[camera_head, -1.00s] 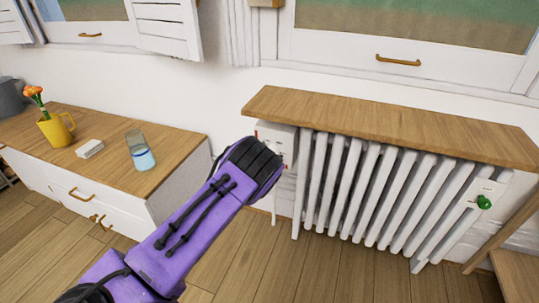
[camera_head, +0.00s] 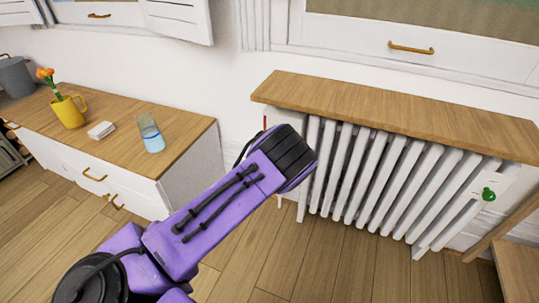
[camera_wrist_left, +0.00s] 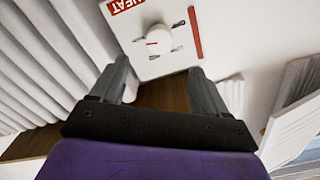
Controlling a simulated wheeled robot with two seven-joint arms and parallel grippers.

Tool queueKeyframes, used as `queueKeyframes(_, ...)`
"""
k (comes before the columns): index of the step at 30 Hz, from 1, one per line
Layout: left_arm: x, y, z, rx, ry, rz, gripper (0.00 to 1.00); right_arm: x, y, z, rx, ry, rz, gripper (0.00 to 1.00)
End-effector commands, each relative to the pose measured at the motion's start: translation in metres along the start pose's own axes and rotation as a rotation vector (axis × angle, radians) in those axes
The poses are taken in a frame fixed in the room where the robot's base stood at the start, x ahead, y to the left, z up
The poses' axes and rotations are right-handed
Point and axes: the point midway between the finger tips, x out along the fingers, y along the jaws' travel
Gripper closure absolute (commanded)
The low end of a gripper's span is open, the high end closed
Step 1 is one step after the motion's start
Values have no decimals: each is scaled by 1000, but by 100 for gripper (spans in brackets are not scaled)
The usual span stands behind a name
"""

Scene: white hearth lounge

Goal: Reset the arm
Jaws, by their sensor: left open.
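My left arm's purple forearm crosses the head view from the lower left, and its dark wrist end covers much of the radiator's left end. My left gripper (camera_wrist_left: 160,68) shows in the left wrist view with its two grey fingers spread and nothing between them. Beyond the fingers is a white heat panel (camera_wrist_left: 222,40) with a red label, a round white dial (camera_wrist_left: 158,40) and a red bar (camera_wrist_left: 195,32). The dial stands apart from the fingers. In the head view the fingers are hidden behind the wrist. My right gripper is not in view.
A white radiator (camera_head: 385,185) stands under a wooden shelf (camera_head: 400,115), with a green knob (camera_head: 488,194) at its right. A wooden-topped cabinet (camera_head: 190,145) at left bears a yellow mug (camera_head: 70,112) with flowers, a white block (camera_head: 101,130) and a glass (camera_head: 150,133). Floor (camera_head: 320,260) in front is clear.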

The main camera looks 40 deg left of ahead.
Motion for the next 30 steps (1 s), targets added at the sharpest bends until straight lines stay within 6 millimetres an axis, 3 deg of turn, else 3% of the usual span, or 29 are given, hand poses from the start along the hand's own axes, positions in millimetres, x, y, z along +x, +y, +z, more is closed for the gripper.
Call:
queueKeyframes(8,0,0,0,-11,-1,0,25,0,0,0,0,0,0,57)
queueKeyframes(11,-13,3,22,-93,-96,12,25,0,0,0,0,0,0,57)
queueKeyframes(14,-66,15,74,-217,-319,6,25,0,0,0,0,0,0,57)
queueKeyframes(15,-95,22,95,-270,-423,-3,25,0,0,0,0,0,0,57)
queueKeyframes(19,-187,45,142,-410,-719,-30,25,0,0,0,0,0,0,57)
queueKeyframes(24,-288,71,162,-523,-1006,-53,25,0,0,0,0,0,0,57)
queueKeyframes(30,-386,100,152,-611,-1266,-43,25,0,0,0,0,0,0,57)
